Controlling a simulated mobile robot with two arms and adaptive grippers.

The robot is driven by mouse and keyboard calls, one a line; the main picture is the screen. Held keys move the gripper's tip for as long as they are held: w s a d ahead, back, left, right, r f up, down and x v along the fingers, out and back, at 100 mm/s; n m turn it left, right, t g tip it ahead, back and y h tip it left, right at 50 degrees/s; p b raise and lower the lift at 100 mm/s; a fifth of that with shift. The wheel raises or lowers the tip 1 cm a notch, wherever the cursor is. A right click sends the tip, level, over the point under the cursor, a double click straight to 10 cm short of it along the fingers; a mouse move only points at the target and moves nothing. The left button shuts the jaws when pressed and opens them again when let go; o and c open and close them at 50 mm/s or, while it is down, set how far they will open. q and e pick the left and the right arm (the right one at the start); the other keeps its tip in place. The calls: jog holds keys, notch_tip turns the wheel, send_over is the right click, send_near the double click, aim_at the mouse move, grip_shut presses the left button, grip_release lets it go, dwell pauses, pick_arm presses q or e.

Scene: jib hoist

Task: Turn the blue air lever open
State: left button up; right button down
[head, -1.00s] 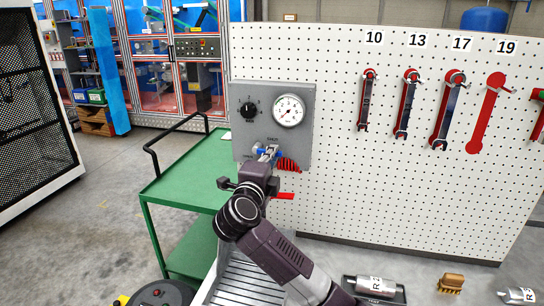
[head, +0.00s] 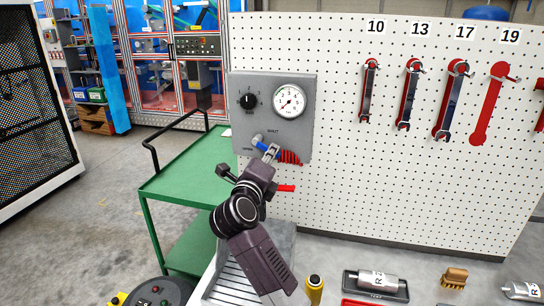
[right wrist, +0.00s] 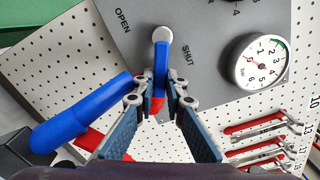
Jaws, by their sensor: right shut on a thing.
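The blue air lever (head: 263,147) sits low on the grey panel (head: 305,125), with its pale round pivot (right wrist: 161,35) above it in the right wrist view. The words OPEN and SHUT are printed either side of the pivot. My right gripper (head: 271,153) is at the lever, its fingertips shut on the blue lever (right wrist: 161,62) from both sides. In the head view the lever slopes down to the right from its pivot. The fingers hide its far end. My left gripper is not in view.
A dial gauge (head: 290,100) and a black knob (head: 248,101) are above the lever. A red coiled hose (head: 290,157) hangs beside the gripper. A blue handle (right wrist: 80,112) lies close left of the fingers. A green cart (head: 185,180) stands left; wrenches hang right.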

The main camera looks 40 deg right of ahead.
jog(key=shift+w+a+f+m+b, duration=0.15)
jog(key=shift+a+f+m+b, duration=0.1)
jog(key=shift+f+m+b, duration=0.5)
jog(key=shift+r+m, duration=0.15)
jog(key=shift+m, duration=0.1)
jog(key=c, duration=2)
grip_release()
jog(key=shift+r, duration=0.1)
jog(key=shift+o, duration=0.2)
jog(key=v, duration=0.7)
jog(key=shift+a, duration=0.2)
